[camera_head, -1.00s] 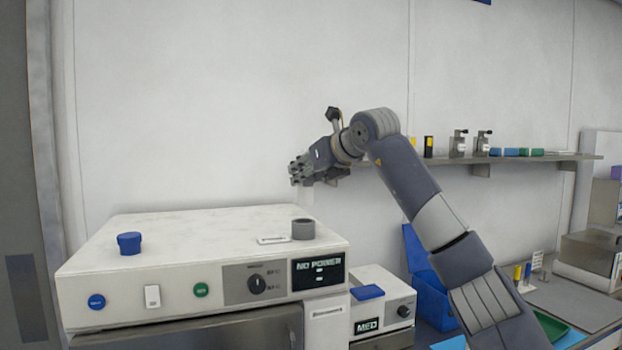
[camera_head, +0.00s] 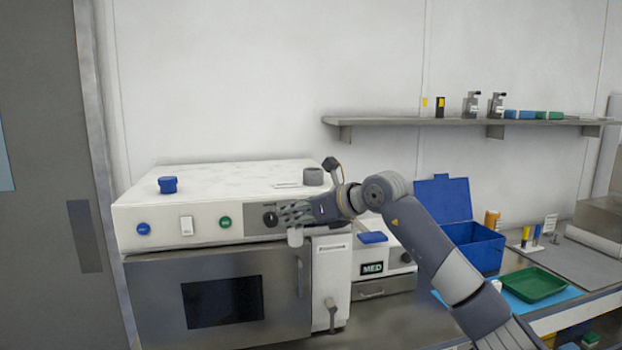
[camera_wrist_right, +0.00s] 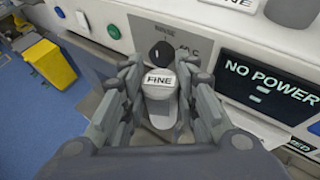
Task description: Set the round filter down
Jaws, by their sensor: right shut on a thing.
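The round filter is a small pale cylinder; its white top, marked FINE (camera_wrist_right: 160,84), shows between the fingers in the right wrist view. My right gripper (camera_wrist_right: 160,72) is shut on it. In the head view the right gripper (camera_head: 291,213) is in front of the white machine's control panel, near the dial, and the filter's pale lower part (camera_head: 295,238) hangs below the fingers. The filter looks roughly upright and is held in the air. My left gripper is not in view.
On the white machine's top (camera_head: 225,180) are a blue cap (camera_head: 168,184), a flat label plate (camera_head: 287,185) and a grey ring (camera_head: 313,176). A MED unit (camera_head: 372,268), an open blue box (camera_head: 470,245) and a green tray (camera_head: 534,284) are to the right. A wall shelf (camera_head: 400,122) is above.

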